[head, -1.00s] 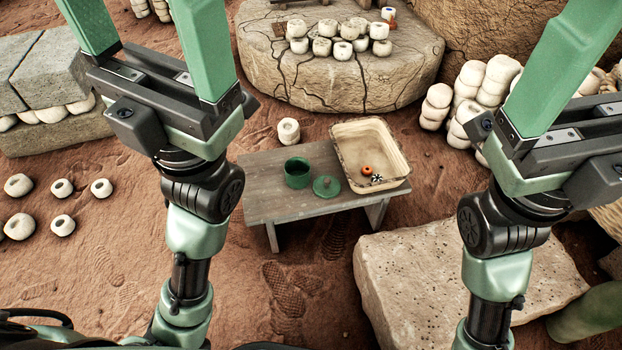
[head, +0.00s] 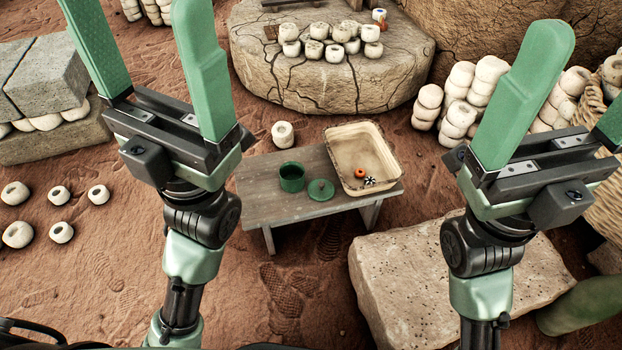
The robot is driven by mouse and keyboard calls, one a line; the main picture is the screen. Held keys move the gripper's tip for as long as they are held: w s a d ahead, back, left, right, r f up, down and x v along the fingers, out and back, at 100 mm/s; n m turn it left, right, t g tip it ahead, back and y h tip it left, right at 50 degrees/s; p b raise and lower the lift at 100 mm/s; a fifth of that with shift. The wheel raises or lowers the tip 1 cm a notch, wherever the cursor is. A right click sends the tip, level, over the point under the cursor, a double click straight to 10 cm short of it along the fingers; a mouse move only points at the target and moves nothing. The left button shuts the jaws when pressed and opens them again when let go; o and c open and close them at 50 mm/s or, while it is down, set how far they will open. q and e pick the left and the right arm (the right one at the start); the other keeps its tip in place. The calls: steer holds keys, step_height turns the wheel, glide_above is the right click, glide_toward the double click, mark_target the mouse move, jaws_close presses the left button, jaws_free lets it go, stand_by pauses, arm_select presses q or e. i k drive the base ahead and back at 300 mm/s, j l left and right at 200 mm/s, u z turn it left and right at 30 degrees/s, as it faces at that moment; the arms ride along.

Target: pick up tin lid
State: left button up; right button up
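The tin lid (head: 321,190) is a small round green lid with a knob. It lies on the wooden bench (head: 262,208), beside the open green tin (head: 291,177) and left of the basket tray. My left gripper (head: 145,50) is open and empty, raised to the left of the bench with its fingers pointing up the picture. My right gripper (head: 565,105) is open and empty, raised to the right of the bench. Both grippers are well apart from the lid. Nothing hides the lid.
A rectangular basket tray (head: 345,139) on the bench holds an orange bead and a black-and-white bead. A pale stone slab (head: 400,290) lies in front right of the bench. A round cracked stone (head: 260,75) with several clay pieces stands behind. Bare ground lies before the bench.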

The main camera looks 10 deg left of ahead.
mark_target(319, 189)
steer(key=z, duration=0.65)
steer(key=j+z, duration=0.7)
steer(key=z, duration=0.15)
steer(key=k+j+z, duration=0.1)
steer(key=j+z, duration=0.3)
steer(key=k+j, duration=0.1)
steer(key=j, duration=0.25)
steer(key=k+j+z, duration=0.15)
steer(key=j, duration=0.2)
steer(key=k+j, duration=0.1)
steer(key=j, duration=0.2)
steer(key=k+j+z, duration=0.15)
steer(key=j, duration=0.2)
